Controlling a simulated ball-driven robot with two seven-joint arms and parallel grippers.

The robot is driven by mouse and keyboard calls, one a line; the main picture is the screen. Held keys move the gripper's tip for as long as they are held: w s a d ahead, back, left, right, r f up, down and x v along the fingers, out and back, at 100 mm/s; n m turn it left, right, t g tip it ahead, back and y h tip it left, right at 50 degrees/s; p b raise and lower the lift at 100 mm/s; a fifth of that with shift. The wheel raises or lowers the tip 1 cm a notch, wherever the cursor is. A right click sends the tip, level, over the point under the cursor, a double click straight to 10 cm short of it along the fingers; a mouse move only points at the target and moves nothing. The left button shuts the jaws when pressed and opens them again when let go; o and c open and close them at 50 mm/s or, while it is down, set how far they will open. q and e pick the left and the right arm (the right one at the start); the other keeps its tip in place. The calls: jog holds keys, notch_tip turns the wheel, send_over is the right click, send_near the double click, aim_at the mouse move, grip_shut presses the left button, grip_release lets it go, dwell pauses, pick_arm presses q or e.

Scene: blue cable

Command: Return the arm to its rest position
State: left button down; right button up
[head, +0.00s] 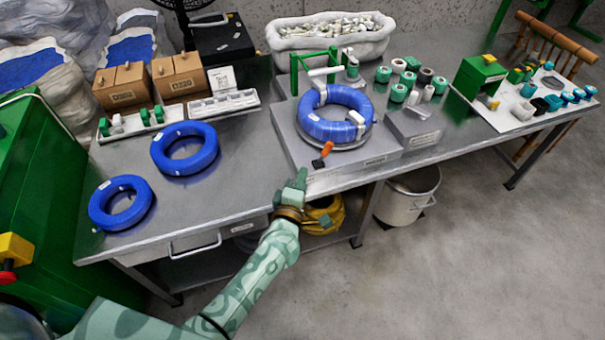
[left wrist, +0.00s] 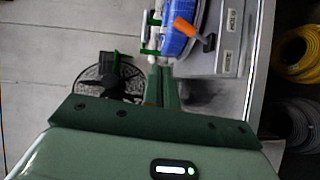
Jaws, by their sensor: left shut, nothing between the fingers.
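My left gripper (head: 299,181) is shut and empty at the front edge of the steel table, just in front of the grey platform with the cable coil. In the left wrist view its closed fingers (left wrist: 161,86) point toward the platform. A blue cable coil (head: 313,127) lies on the round holder of the grey platform (head: 300,163). An orange-handled tool (head: 323,154) lies in front of the coil; it also shows in the left wrist view (left wrist: 186,29). My right gripper is in neither view.
Two blue coils lie on the table's left part, one farther back (head: 205,160) and one near the front edge (head: 94,212). A white bucket (head: 390,207) and yellow coils (head: 337,216) sit below the table. The floor (head: 440,290) in front is clear.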

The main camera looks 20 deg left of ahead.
pick_arm(q)
jog(key=s+a+f+m+g+h, duration=0.1)
jog(key=s+f+m+g, duration=0.4)
jog(key=s+f, duration=0.65)
jog(key=s+a+f+m+g+h, duration=0.1)
jog(key=s+f+m+g+h, duration=0.15)
jog(key=s+f+m, duration=0.85)
jog(key=s+a+f+m+g+y, duration=0.1)
jog(key=s+a+f+g, duration=0.2)
jog(key=s, duration=0.7)
jog(key=s+a+f+m+g+y, duration=0.1)
jog(key=s+a+f+m+g, duration=0.1)
jog(key=s+f, duration=0.4)
jog(key=s+a+f+m+g+y, duration=0.1)
jog(key=s+a+f+g, duration=0.3)
jog(key=s, duration=0.9)
jog(key=shift+s+a+f+m, duration=0.35)
jog(key=shift+a+f+m, duration=0.15)
jog(key=shift+a+f, duration=0.1)
